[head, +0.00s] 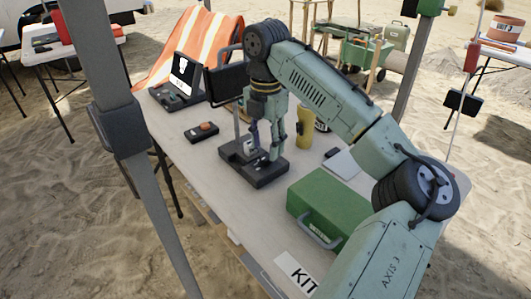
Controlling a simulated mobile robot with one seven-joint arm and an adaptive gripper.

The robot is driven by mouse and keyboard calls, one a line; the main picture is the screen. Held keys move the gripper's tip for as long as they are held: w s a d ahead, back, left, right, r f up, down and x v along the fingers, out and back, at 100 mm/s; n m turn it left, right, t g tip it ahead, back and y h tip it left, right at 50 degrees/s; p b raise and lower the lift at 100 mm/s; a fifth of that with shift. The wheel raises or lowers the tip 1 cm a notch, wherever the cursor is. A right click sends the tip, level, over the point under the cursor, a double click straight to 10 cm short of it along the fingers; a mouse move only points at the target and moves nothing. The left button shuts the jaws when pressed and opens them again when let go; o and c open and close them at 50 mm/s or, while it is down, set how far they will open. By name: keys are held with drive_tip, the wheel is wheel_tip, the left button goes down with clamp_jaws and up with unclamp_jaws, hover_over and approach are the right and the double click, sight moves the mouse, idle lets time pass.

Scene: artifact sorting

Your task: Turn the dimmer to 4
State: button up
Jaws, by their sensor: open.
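My gripper (273,153) hangs pointing down over a black base unit (265,175) on the table. It is open, with its fingers low over the unit's right part. A small light-coloured part (246,147) and a thin upright post show on the unit beside the fingers. A dimmer knob or its number scale cannot be made out; the fingers cover part of the unit. I cannot tell whether the fingers touch anything.
A green case (325,205) stands right of the unit, and a yellow cylinder (304,128) stands behind it. A black box with an orange button (202,132) lies left on the table (200,160). A laptop-like device (182,82) stands at the back left.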

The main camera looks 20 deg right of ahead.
sight(266, 157)
drive_tip(key=shift+f, duration=1.55)
drive_tip(key=shift+c, duration=0.2)
clamp_jaws()
